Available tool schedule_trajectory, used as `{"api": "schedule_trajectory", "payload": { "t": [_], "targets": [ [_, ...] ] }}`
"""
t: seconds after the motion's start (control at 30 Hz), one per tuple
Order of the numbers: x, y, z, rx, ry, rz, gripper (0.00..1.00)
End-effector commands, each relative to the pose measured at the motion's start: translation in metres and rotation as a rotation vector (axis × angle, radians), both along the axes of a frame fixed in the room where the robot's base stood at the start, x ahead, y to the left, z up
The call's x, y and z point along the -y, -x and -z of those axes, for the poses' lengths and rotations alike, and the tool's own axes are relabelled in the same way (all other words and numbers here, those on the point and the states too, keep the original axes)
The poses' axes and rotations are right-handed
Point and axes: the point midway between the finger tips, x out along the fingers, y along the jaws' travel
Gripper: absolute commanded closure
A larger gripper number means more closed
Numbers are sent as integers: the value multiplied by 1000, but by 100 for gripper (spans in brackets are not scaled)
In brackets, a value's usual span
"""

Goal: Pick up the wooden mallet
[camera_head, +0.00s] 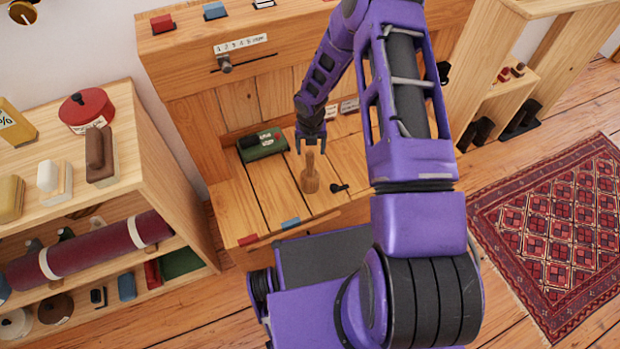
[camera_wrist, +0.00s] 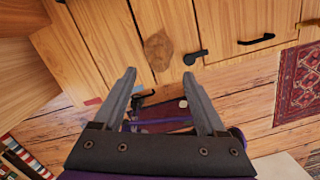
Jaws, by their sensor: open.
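The wooden mallet (camera_head: 310,182) stands upright on the wooden bench top, its head down and its handle up. In the wrist view the mallet (camera_wrist: 158,50) is a brown round shape just beyond the fingertips, and its handle is hard to make out against the wood. My gripper (camera_head: 311,147) is open, fingers pointing down, close to the top of the handle. In the head view the fingers appear on either side of the handle tip. In the wrist view the open fingers (camera_wrist: 161,75) have nothing clearly between them.
A small black object (camera_head: 340,188) lies just right of the mallet; a dark green case (camera_head: 262,145) lies behind it to the left. Red (camera_head: 248,239) and blue (camera_head: 290,223) pieces sit at the front edge. A loaded shelf (camera_head: 150,170) stands left; a patterned rug (camera_head: 560,235) lies right.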

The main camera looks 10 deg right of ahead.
Motion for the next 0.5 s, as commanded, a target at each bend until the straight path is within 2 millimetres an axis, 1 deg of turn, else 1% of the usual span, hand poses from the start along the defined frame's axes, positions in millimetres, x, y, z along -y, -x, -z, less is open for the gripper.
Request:
{"api": "schedule_trajectory", "payload": {
  "t": [0.03, 0.1, 0.2, 0.37, 0.47, 0.5],
  "targets": [
    [-1, -1, 14, -2, 0, -1, 26],
    [0, -3, 25, 0, 0, -1, 26],
    [0, -5, 37, 0, 0, 0, 26],
    [0, -6, 46, 0, -1, 1, 26],
    [0, -8, 57, 0, -1, 1, 26],
    [0, -9, 64, -1, 0, 0, 26]
  ]
}}
